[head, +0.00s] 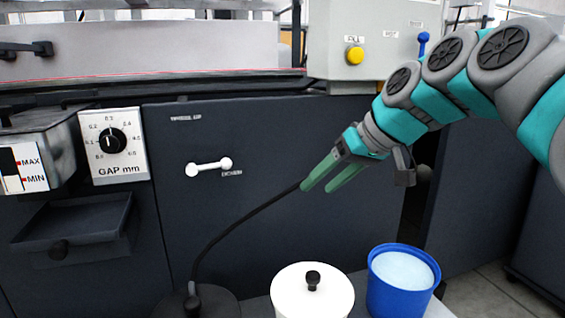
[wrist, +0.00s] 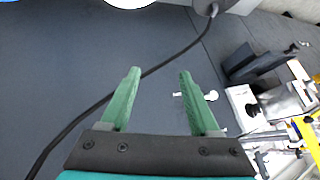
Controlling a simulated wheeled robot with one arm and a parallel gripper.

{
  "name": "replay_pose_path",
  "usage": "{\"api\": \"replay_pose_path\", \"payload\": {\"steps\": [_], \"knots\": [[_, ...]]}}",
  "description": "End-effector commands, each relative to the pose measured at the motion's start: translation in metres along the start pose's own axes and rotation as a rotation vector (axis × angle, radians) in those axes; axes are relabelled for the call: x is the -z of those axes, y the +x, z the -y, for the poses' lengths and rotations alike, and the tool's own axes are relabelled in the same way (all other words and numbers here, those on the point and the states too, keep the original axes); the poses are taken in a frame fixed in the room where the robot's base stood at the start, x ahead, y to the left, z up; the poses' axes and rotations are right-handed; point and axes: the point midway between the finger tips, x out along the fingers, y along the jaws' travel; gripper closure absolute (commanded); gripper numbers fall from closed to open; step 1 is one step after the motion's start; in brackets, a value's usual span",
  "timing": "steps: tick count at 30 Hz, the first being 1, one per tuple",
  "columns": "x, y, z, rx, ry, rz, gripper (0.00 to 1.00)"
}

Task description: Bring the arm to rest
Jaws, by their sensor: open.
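My gripper (head: 317,186) is in front of the dark machine panel, right of the middle in the head view, pointing down and left. Its two green fingers are apart with nothing held between them. They also show in the wrist view (wrist: 159,74). My teal and grey arm (head: 440,85) is stretched out from the right edge. A thin black cable or rod (head: 245,222) runs up from a dark base (head: 205,302) towards the fingertips. In the wrist view it passes behind the fingers; whether it touches them I cannot tell.
A white lidded pot (head: 290,292) and a blue tub (head: 383,300) with pale contents stand below the gripper. A white handle (head: 208,167) and a GAP dial (head: 112,140) are on the machine front. A grey box with a yellow button (head: 354,55) is above.

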Motion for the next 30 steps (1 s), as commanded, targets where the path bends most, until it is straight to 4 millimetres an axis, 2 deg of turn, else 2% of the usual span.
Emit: {"api": "replay_pose_path", "payload": {"steps": [1,4,8,9,16,21,30], "knots": [[-0.024,0.010,0.007,-0.014,0.022,0.051,0.38],[-0.073,0.031,0.013,-0.052,0.074,0.152,0.38],[-0.139,0.051,0.016,-0.117,0.143,0.272,0.38],[-0.161,0.056,0.016,-0.138,0.166,0.311,0.38],[-0.281,0.069,0.012,-0.269,0.292,0.493,0.38],[-0.338,0.069,0.008,-0.337,0.358,0.573,0.38],[-0.413,0.063,0.004,-0.427,0.444,0.671,0.38]]}}
